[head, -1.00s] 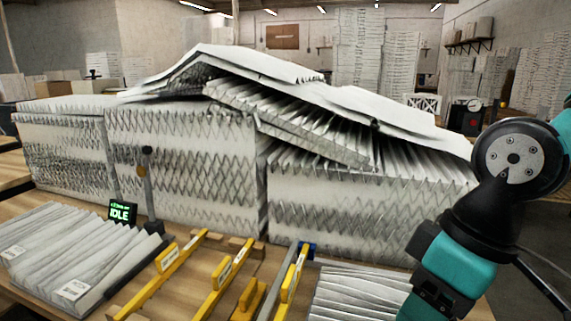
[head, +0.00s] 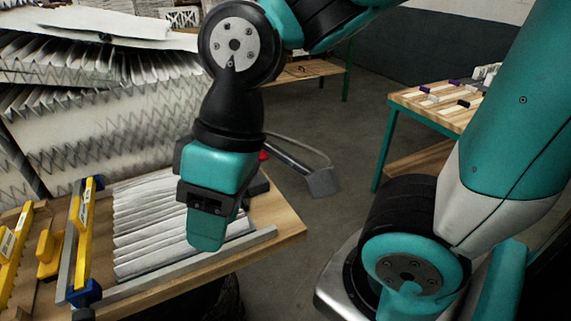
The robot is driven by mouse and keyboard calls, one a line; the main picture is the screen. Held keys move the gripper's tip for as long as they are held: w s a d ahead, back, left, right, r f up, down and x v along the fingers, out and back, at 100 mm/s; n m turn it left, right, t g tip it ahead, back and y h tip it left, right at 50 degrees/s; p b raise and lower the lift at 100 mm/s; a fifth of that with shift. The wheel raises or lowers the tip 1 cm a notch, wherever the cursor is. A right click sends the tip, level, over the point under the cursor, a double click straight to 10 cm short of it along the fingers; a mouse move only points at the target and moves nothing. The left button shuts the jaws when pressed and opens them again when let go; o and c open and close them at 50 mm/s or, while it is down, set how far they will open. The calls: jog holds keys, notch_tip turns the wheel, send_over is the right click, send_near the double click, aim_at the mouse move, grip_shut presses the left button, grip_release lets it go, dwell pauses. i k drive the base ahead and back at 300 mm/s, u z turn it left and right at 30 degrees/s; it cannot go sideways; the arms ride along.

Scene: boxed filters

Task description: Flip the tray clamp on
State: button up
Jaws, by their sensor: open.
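My gripper (head: 207,228), with a teal body and dark parts, hangs over the right part of the workbench in the head view, pointing down. It is open, with nothing visible in it. Below it is a long frame (head: 190,272) with grey rails around a white pleated filter (head: 150,222). A yellow bar (head: 83,212) with blue ends runs along the frame's left side. I cannot tell which part is the tray clamp. My gripper hides part of the filter and the frame's far right corner.
Tall stacks of pleated filters (head: 95,130) stand behind the frame at left. More yellow pieces (head: 47,250) lie left of it. The bench edge is just right of the gripper, with open floor (head: 310,235) beyond. A second wooden table (head: 430,115) with small blocks stands at right.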

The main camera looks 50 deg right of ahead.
aim_at(263, 156)
jog(key=k, duration=0.1)
jog(key=z, duration=1.25)
jog(key=i, duration=0.85)
jog(key=u, duration=1.2)
jog(key=k, duration=1.15)
jog(key=z, duration=0.65)
